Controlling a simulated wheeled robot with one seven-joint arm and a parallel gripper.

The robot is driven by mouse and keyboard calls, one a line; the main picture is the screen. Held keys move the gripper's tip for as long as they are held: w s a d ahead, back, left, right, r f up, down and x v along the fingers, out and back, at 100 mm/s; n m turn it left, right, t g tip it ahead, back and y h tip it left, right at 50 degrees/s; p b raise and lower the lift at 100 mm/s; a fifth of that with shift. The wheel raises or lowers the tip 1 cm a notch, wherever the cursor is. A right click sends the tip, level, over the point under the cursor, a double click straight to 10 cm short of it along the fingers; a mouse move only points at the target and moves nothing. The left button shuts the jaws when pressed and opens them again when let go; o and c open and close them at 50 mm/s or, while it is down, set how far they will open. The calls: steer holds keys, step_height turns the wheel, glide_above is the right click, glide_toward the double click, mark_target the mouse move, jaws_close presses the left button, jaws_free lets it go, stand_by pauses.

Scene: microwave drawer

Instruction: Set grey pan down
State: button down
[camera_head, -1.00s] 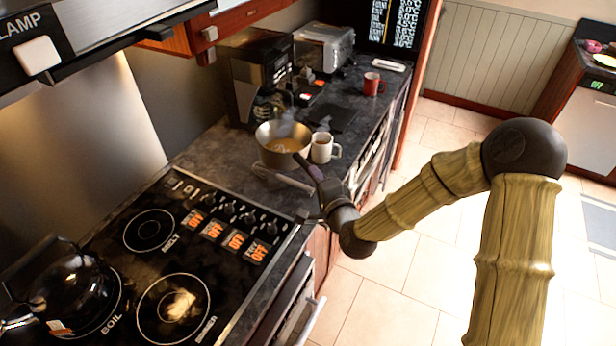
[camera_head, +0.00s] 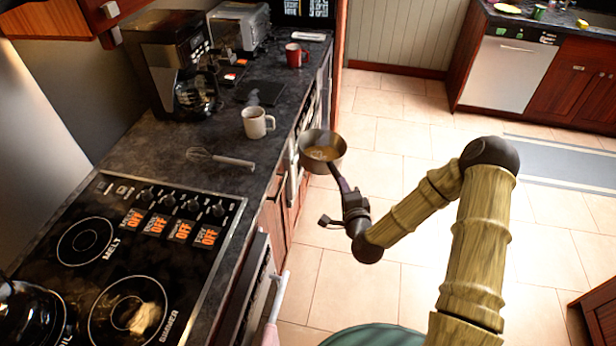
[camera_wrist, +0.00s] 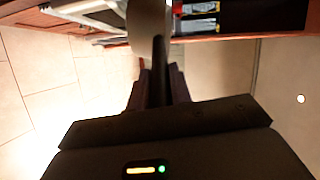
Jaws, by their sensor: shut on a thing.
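The grey pan (camera_head: 322,152), with something tan in it, is held in the air beyond the counter's front edge, over the floor. My gripper (camera_head: 345,192) is shut on the pan's dark handle. In the wrist view the handle (camera_wrist: 159,70) runs between my two fingers, and part of the pan's grey side (camera_wrist: 148,18) shows at the top. The pan looks about level in the head view. The exact grip of the fingers is too small to see there.
The dark counter (camera_head: 150,150) holds a whisk (camera_head: 222,158), a white mug (camera_head: 257,123), a red mug (camera_head: 293,55), a coffee maker (camera_head: 180,70) and a toaster (camera_head: 238,25). The stove (camera_head: 120,250) is at the lower left, with a kettle (camera_head: 30,318). Tiled floor lies open to the right.

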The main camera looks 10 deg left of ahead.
steer(key=s+d+f+m+h+b, duration=0.3)
steer(key=d+f+h, duration=0.2)
steer(key=d+f, duration=0.6)
steer(key=d, duration=0.3)
steer(key=shift+s+d+f+m+t, duration=0.15)
steer(key=shift+m+t, duration=0.25)
